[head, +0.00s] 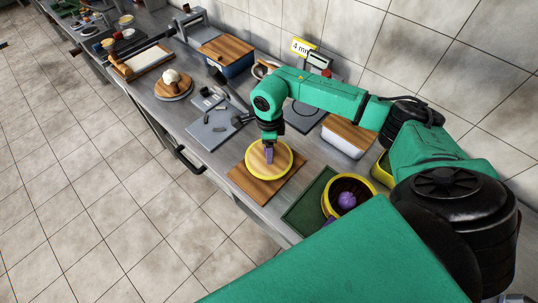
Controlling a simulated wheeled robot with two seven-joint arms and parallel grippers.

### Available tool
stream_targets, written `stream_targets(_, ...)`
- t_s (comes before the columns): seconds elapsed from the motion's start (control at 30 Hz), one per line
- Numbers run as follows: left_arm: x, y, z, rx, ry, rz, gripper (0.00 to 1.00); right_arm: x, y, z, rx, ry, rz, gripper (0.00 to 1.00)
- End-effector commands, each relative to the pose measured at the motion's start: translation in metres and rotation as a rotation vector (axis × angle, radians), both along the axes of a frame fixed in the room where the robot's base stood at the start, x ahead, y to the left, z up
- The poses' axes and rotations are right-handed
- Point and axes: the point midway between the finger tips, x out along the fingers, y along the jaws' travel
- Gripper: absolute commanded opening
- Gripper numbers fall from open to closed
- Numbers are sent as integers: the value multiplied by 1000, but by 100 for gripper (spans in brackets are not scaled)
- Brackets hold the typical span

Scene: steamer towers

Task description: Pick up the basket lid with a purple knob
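The basket lid (256,164) is round, with a yellow rim and a pale wooden-looking top. It lies on a brown wooden board (248,184) near the counter's front edge. Its purple knob (268,155) stands up near the middle, directly below my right gripper (270,140). The dark gripper reaches down to the knob, but its fingers are too small and hidden to tell whether they are closed on it. My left gripper is not in view.
A yellow-rimmed round basket (329,201) holding a purple item (347,200) stands on a green tray (303,215) to the right. A grey board (207,133) and a round wooden board (173,95) with a pale item lie to the left. A tiled wall is behind.

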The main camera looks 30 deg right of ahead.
Motion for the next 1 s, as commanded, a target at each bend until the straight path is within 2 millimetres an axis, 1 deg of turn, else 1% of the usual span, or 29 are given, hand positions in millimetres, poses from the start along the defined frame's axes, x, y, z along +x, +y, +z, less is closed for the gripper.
stream_targets(0.03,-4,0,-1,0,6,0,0,0,0,0,0,0,0,65)
stream_targets(0.07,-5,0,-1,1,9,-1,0,0,0,0,0,0,0,53)
stream_targets(0.1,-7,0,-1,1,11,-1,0,0,0,0,0,0,0,38)
stream_targets(0.17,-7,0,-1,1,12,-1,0,0,0,0,0,0,0,15)
stream_targets(0.2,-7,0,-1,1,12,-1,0,0,0,0,0,0,0,0)
stream_targets(0.57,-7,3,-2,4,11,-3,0,0,0,2,0,-1,-1,0)
stream_targets(0.67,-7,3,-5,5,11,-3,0,1,-1,7,-1,-2,0,0)
stream_targets(0.73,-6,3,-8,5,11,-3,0,1,-1,15,0,-3,-1,0)
stream_targets(0.87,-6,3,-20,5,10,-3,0,2,0,44,0,-7,-1,0)
stream_targets(0.97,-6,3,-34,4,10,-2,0,2,0,80,0,-11,0,0)
stream_targets(1.0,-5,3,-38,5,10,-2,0,2,0,96,1,-12,0,0)
